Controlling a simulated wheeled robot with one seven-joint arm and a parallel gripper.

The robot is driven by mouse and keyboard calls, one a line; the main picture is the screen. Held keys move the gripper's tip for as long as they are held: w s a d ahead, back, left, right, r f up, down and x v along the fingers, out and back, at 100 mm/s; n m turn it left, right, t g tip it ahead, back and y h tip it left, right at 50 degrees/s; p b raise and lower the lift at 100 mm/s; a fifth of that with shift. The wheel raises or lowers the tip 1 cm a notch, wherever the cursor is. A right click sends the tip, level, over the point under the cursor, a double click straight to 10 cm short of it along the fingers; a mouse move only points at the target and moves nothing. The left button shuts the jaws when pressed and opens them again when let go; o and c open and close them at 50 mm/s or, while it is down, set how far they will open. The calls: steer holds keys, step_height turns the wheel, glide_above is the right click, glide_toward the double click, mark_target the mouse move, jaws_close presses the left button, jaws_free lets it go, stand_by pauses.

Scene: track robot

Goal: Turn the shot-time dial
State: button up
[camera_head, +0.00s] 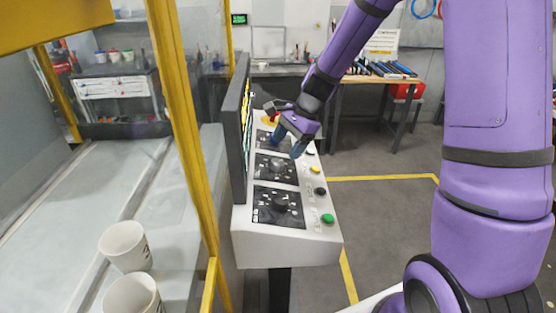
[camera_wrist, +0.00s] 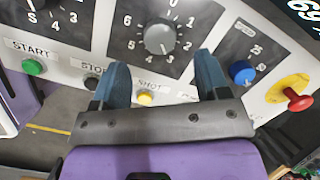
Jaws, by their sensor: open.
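A sloped white control panel (camera_head: 285,246) carries several dials on black plates. In the wrist view a round grey dial (camera_wrist: 159,39) with a numbered scale lies ahead, between the lines of my two blue fingers. A smaller blue knob (camera_wrist: 242,72), marked 25 and 50, is to its right. Which one is the shot-time dial I cannot read. My gripper (camera_wrist: 163,78) is open and empty, its fingertips short of the grey dial and apart from it. In the head view my gripper (camera_head: 289,142) hovers over the panel's far half and hides part of it.
Green (camera_wrist: 33,67), black (camera_wrist: 92,83) and yellow (camera_wrist: 145,98) buttons line the panel's near edge. A red mushroom button (camera_wrist: 299,101) is at right. A dark screen (camera_head: 240,130) rises along the panel's left side, beside a yellow post (camera_head: 180,120). Open floor lies right.

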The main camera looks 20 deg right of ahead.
mark_target(278, 162)
steer(key=x, duration=0.6)
steer(key=c, duration=0.9)
